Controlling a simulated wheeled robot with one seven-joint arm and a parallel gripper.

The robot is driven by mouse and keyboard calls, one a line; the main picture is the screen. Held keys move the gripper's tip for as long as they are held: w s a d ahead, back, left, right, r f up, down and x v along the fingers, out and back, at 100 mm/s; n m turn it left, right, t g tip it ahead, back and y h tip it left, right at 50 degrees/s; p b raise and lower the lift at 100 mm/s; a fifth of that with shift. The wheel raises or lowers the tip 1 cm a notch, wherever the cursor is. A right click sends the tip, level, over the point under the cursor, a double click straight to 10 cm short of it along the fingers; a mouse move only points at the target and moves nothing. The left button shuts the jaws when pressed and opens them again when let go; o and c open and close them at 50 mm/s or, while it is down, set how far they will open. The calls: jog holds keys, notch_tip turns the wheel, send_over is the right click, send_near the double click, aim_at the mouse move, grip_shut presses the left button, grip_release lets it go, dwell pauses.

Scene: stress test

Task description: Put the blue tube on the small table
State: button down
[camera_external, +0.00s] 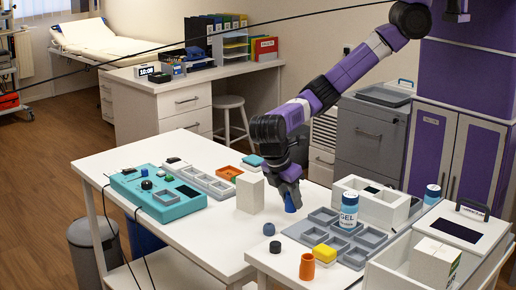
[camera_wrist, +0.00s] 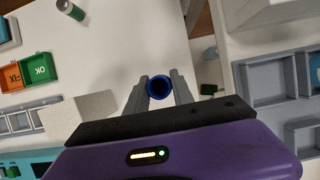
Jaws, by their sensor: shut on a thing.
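The blue tube (camera_external: 290,203) is between the fingers of my gripper (camera_external: 290,194), which points down at the right part of the left white table (camera_external: 190,232). In the wrist view the tube (camera_wrist: 159,87) shows as a round, open blue ring gripped between the two grey fingertips (camera_wrist: 160,92). I cannot tell if the tube touches the table top or hangs just above it. Which of the white tables is the small one is not clear from the frames; another white table (camera_external: 262,262) stands at the right front.
A white block (camera_external: 250,194) stands left of my gripper, near a teal device (camera_external: 158,195). The right table bears a grey compartment tray (camera_external: 295,232), a GEL bottle (camera_external: 349,210), an orange cup (camera_external: 307,267), a blue-black cap (camera_external: 275,247) and white boxes. A narrow gap separates the tables.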

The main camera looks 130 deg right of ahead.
jog(key=shift+d, duration=0.1)
jog(key=w+a+r+m+y+b, duration=0.1)
jog(key=w+a+r+m+b, duration=0.1)
jog(key=w+a+m+b, duration=0.1)
jog(key=w+a+r+m+t+y+b, duration=0.1)
jog(key=w+a+r+m+b, duration=0.2)
jog(key=w, duration=0.3)
jog(key=w+a+r+m+y+b, duration=0.1)
jog(key=w+a+r+m+b, duration=0.1)
jog(key=w+a+m+b, duration=0.1)
jog(key=shift+w+a+r+t+b, duration=0.1)
jog(key=shift+w+a+t+b, duration=0.05)
jog(key=shift+w+a+b, duration=0.35)
jog(key=shift+w+a+r+t+b, duration=0.15)
jog(key=shift+w+a+b, duration=0.1)
jog(key=shift+w+b, duration=0.35)
jog(key=w+a+r+m+t+y+b, duration=0.1)
jog(key=w+a+r+m+b, duration=0.1)
jog(key=a+r+m+b, duration=0.5)
jog(key=w+a+r+m+t+y+b, duration=0.1)
jog(key=a+r+m+t+b, duration=0.1)
jog(key=a+r, duration=0.9)
jog(key=a+f+b, duration=0.1)
jog(key=f, duration=0.6)
jog(key=a+f+b, duration=0.1)
jog(key=f, duration=0.6)
jog(key=a+f+b, duration=0.1)
jog(key=f, duration=0.7)
